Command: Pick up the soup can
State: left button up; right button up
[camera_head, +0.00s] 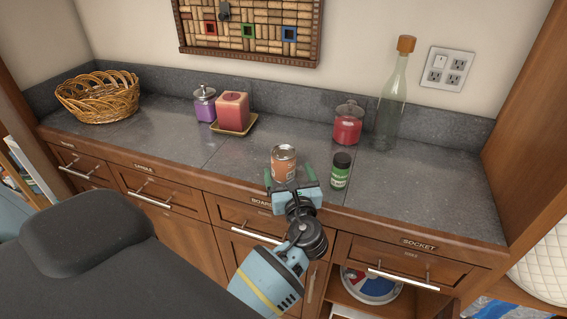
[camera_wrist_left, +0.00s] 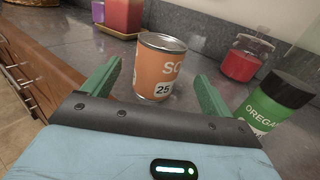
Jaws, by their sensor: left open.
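The soup can (camera_head: 284,164) is an orange can with a silver top. It stands upright on the grey countertop near its front edge. My left gripper (camera_head: 289,176) is at the counter edge, open, with its green fingers pointing at the can. Nothing is held. My right gripper is not in either view.
A green oregano jar (camera_head: 341,171) stands close to the right of the can. A red candle jar (camera_head: 348,124) and a tall glass bottle (camera_head: 391,100) are behind. A red candle (camera_head: 233,111), a purple jar (camera_head: 204,105) and a wicker basket (camera_head: 98,98) stand left. Open counter lies between.

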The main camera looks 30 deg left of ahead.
aim_at(286, 167)
pick_arm(q)
jog(key=shift+w+a, duration=0.25)
jog(key=shift+w, duration=0.05)
jog(key=x, duration=0.4)
jog(key=shift+a+r, duration=0.1)
jog(key=shift+r, duration=0.1)
jog(key=shift+w+a+f, duration=0.1)
jog(key=shift+w+a, duration=0.2)
jog(key=shift+a, duration=0.05)
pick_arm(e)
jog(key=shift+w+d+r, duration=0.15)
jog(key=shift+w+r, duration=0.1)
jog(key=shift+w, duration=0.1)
pick_arm(q)
jog(key=shift+c, duration=0.5)
jog(key=c, duration=1.2)
jog(key=shift+p, duration=0.3)
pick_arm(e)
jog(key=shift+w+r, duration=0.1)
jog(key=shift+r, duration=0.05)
